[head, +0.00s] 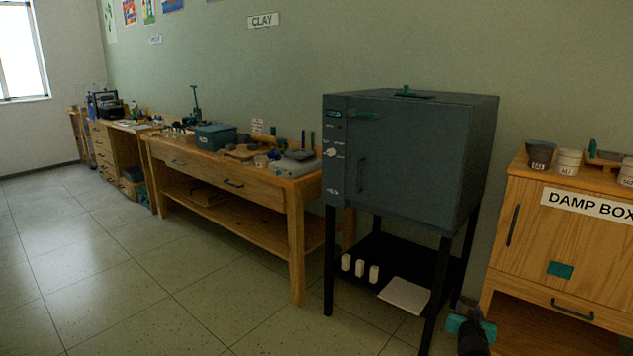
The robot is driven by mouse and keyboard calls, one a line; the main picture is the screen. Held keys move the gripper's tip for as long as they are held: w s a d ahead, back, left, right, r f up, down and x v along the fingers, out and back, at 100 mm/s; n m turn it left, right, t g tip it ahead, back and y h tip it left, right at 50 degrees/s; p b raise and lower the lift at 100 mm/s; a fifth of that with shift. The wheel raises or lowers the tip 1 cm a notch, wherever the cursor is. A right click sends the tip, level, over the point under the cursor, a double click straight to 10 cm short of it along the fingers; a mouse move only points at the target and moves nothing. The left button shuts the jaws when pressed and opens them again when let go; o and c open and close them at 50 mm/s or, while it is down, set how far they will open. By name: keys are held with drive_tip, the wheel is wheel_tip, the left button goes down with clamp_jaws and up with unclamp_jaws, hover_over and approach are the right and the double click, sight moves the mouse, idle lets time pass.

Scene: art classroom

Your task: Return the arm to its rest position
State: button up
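A dark and teal piece, which looks like part of my own arm (472,335), shows at the bottom edge, right of centre. It is in front of the floor between the kiln's stand and the damp box cabinet. I cannot make out any fingers of my gripper in this view, nor whether it holds anything.
A dark grey kiln (415,150) stands on a black stand; its lower shelf (375,250) holds small white posts and a pale slab. A wooden damp box cabinet (530,240) carries tubs at right. A cluttered wooden workbench (240,172) lines the wall. Floor (120,270) is clear at left.

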drive_tip(key=s+a+f+n+g+y+p, duration=0.15)
drive_tip(key=s+a+f+g+p, duration=0.35)
drive_tip(key=s+a+f, duration=0.5)
drive_tip(key=s+a+f+n+g+y+p, duration=0.1)
drive_tip(key=s+a+f+g+y+p, duration=0.1)
drive_tip(key=s+a+f+p, duration=0.75)
drive_tip(key=s+a+n+g+y, duration=0.1)
drive_tip(key=s+a+g, duration=0.3)
drive_tip(key=s, duration=0.5)
drive_tip(key=s+a+f+n+g+p, duration=0.1)
drive_tip(key=s+a+g, duration=0.2)
drive_tip(key=s, duration=0.6)
drive_tip(key=s+a+f+n+g+y, duration=0.1)
drive_tip(key=s+a+g, duration=0.3)
drive_tip(key=s, duration=0.5)
drive_tip(key=shift+a+g+y, duration=0.3)
drive_tip(key=shift+a+y, duration=0.05)
drive_tip(key=shift+a, duration=0.05)
